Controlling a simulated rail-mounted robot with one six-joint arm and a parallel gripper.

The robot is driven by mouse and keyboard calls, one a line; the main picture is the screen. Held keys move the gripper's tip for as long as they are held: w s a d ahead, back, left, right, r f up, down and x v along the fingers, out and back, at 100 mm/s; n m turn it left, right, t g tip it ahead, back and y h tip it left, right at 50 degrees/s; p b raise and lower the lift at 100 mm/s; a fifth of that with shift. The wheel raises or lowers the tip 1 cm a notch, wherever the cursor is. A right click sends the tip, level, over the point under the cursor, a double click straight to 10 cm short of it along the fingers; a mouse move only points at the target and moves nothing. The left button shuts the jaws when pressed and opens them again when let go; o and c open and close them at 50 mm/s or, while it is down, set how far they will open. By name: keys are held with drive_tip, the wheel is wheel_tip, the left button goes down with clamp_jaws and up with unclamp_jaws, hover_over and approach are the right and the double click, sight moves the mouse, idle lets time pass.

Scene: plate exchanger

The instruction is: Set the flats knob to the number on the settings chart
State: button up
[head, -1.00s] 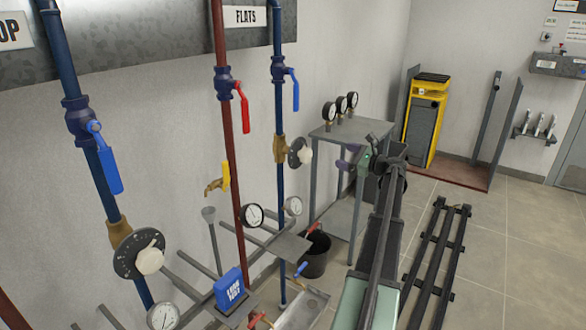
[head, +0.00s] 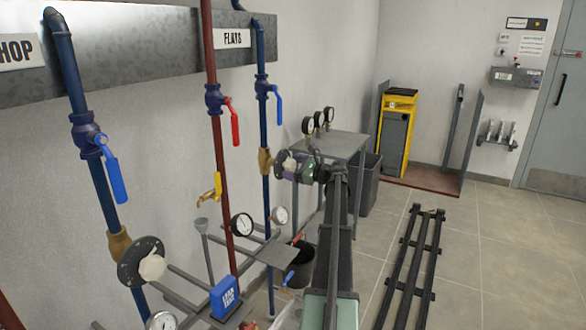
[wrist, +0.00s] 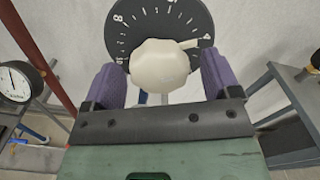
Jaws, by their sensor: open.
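The flats knob (wrist: 160,66) is an off-white, lobed knob on a black dial (wrist: 150,20) with white ticks and numbers. Its pointer extends to the upper right, toward a figure near the dial's right edge. In the head view the flats dial (head: 279,164) sits on the blue pipe below the FLATS sign (head: 232,38). My gripper (wrist: 160,70) has purple fingers standing open on either side of the knob; contact cannot be told. In the head view my gripper (head: 301,167) is at the dial and partly covers the knob. Which wall notice is the settings chart cannot be told.
The shop dial (head: 138,262) is at lower left. A red-handled pipe (head: 216,130) and gauge (head: 242,225) stand left of the flats pipe. A grey stand (head: 340,146) with several gauges is behind my gripper. Notices (head: 531,46) hang on the far wall, too small to read.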

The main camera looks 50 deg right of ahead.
drive_tip(key=shift+w, duration=0.15)
drive_tip(key=c, duration=0.9)
drive_tip(key=shift+c, duration=0.2)
drive_tip(key=n, duration=1.1)
drive_tip(key=shift+n, duration=0.4)
